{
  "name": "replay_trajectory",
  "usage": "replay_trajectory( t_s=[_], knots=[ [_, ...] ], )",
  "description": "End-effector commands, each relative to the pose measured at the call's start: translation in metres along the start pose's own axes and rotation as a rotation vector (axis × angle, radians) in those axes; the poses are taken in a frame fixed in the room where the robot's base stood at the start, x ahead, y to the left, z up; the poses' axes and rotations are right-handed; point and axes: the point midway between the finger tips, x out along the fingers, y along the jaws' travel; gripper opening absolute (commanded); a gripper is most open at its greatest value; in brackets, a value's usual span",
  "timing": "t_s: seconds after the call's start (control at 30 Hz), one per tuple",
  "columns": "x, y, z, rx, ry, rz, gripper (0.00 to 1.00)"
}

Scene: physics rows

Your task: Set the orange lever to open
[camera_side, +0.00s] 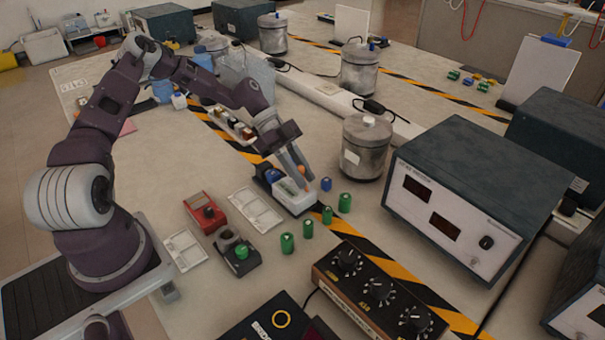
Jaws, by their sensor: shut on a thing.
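The orange lever (302,169) shows as a small orange spot beside my gripper's fingers, over a small white and dark box (293,197) on the bench. My gripper (299,181) points down at this box, with its fingertips at the lever. The fingers are shut on the lever. The fingers cover most of the lever, so its angle and any open or closed marking cannot be read. A blue part (272,175) sits on the left end of the same box.
Several green cylinders (308,229) and a blue one (326,184) stand close by. A metal canister (366,147) and a large power supply (455,195) stand to the right. A dial box (378,292) is in front. A red meter (204,212) lies to the left.

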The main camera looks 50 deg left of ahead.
Motion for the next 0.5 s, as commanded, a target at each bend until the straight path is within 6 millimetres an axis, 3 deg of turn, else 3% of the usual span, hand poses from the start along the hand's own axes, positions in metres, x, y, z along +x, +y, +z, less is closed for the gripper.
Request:
replay_trajectory(
  t_s=[0.37,0.4,0.5],
  knots=[
    [0.0003,-0.0005,0.0009,-0.002,0.003,-0.001,0.00],
    [0.0003,-0.0005,0.0010,-0.002,0.003,-0.001,0.24],
    [0.0003,-0.0003,0.0009,-0.002,0.003,0.000,0.39]
  ],
)
